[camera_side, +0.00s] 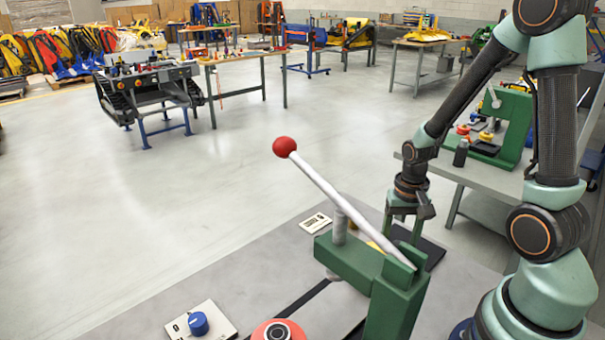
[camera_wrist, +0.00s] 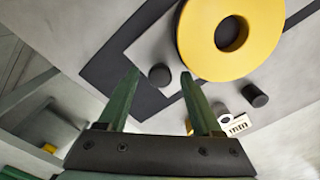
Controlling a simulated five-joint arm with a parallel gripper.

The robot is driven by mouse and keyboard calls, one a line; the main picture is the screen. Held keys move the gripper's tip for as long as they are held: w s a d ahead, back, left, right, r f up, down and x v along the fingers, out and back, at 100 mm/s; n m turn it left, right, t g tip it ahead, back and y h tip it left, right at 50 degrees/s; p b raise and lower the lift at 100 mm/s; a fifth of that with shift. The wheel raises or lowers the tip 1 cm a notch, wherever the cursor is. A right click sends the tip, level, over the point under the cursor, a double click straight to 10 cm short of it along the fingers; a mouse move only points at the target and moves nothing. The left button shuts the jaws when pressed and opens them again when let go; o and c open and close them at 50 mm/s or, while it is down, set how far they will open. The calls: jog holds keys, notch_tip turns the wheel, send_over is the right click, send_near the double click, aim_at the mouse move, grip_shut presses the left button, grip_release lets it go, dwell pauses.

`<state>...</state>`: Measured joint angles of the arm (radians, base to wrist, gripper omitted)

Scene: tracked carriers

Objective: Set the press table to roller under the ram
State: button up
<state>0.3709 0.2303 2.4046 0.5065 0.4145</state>
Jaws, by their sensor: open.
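The green press (camera_side: 395,300) stands on the grey bench in the side view. Its white lever (camera_side: 335,205) slopes up left to a red ball, and the ram (camera_side: 340,228) shows at the press's left end. A red-orange round part (camera_side: 262,333) with a dark hub is cut by the bottom edge. My gripper (camera_side: 404,232) is behind the press, partly hidden by it. In the wrist view its two green fingers (camera_wrist: 159,75) are apart and empty. A yellow ring-shaped roller (camera_wrist: 205,40) with a dark centre lies beyond the right finger. The press table's position under the ram is unclear.
A blue knob (camera_side: 198,323) sits on a white plate at the bench front. A marked card (camera_side: 316,222) lies near the back edge. Black pegs (camera_wrist: 160,75) (camera_wrist: 255,95) stand near the yellow roller. Another green press (camera_side: 512,125) stands on a table behind.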

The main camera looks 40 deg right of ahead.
jog(key=shift+c, duration=0.3)
grip_shut()
dwell(1.1)
